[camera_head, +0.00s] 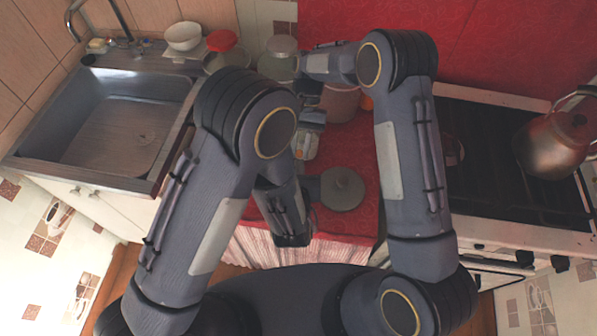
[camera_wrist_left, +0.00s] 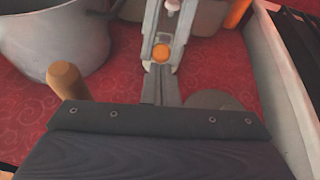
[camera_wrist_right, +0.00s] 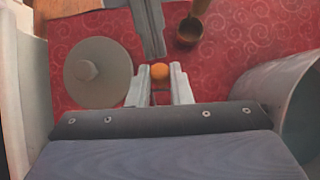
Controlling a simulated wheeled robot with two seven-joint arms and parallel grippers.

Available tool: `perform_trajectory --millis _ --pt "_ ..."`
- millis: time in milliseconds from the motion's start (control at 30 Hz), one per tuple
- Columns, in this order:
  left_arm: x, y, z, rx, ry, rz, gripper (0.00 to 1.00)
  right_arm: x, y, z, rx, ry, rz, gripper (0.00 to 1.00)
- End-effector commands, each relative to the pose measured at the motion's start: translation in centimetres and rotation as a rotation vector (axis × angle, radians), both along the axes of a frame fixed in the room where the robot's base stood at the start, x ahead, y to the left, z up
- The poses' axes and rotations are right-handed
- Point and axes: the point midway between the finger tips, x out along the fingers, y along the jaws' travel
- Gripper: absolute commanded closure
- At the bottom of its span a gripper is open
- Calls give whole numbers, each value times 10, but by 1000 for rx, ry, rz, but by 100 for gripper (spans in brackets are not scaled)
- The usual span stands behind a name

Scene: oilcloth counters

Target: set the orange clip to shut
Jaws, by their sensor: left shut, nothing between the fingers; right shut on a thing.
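The orange clip shows as a small rounded orange piece (camera_wrist_right: 160,71) between the fingertips of my right gripper (camera_wrist_right: 160,88), which is shut on it. The same clip appears in the left wrist view (camera_wrist_left: 163,53), with the right gripper (camera_wrist_left: 163,30) reaching in from the top. My left gripper (camera_wrist_left: 160,88) is shut and empty, its fingertips very close to the clip. I cannot tell if they touch it. The left fingers also enter the right wrist view (camera_wrist_right: 150,30) from above. The clip's jaws are hidden.
A grey round lid (camera_head: 342,190) lies on the red oilcloth (camera_head: 355,150). A large grey pot (camera_wrist_left: 65,35) and a wooden handle (camera_wrist_left: 64,78) stand close to my left gripper. The stove with a copper kettle (camera_head: 555,145) is right, the sink (camera_head: 115,130) left.

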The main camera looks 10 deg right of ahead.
Motion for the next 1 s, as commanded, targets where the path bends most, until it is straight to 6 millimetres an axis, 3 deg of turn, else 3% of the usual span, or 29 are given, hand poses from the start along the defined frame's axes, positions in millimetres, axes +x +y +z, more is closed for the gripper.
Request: perform_trajectory --millis 567,600,733,1000 --pt "13 -2 10 -3 -7 3 100 -3 1 0 1 9 3 100" --pt "13 -2 10 -3 -8 4 100 -3 1 0 1 10 3 79" --pt "14 -2 11 -5 -11 7 100 -4 2 -1 1 14 4 62" --pt "16 0 11 -5 -13 14 100 -4 2 -1 2 15 4 59"
